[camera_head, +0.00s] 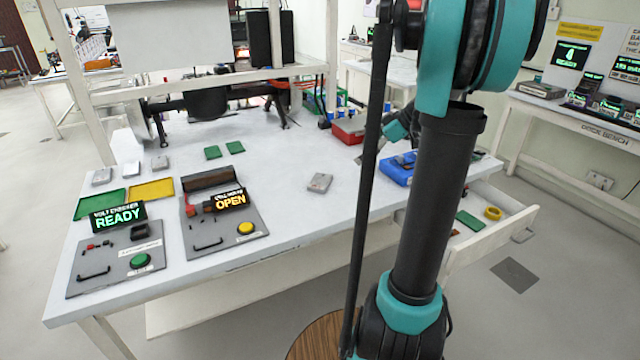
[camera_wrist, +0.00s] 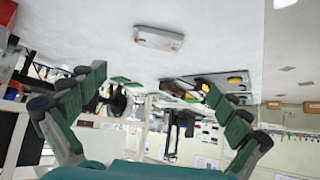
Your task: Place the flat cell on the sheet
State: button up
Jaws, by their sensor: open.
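A flat light grey cell (camera_head: 320,182) lies alone near the middle of the white table. It also shows in the wrist view, ahead of my gripper (camera_wrist: 155,84), which is open with nothing between its fingers. The fingers are apart from the cell. In the head view my arm hides most of the gripper. A green sheet (camera_head: 88,207) and a yellow sheet (camera_head: 152,190) lie side by side on the left of the table. Both look bare. More small grey blocks (camera_head: 102,176) stand behind the sheets.
Two grey panels, one with a READY display (camera_head: 118,216) and one with an OPEN display (camera_head: 230,200), stand at the front left. A brown block (camera_head: 211,180) is behind them. A blue bin (camera_head: 397,170) and an open drawer (camera_head: 490,240) are at right. The table around the cell is clear.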

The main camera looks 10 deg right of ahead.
aim_at(320, 181)
jog(key=x, duration=1.7)
jog(key=shift+w, duration=0.2)
jog(key=c, duration=1.3)
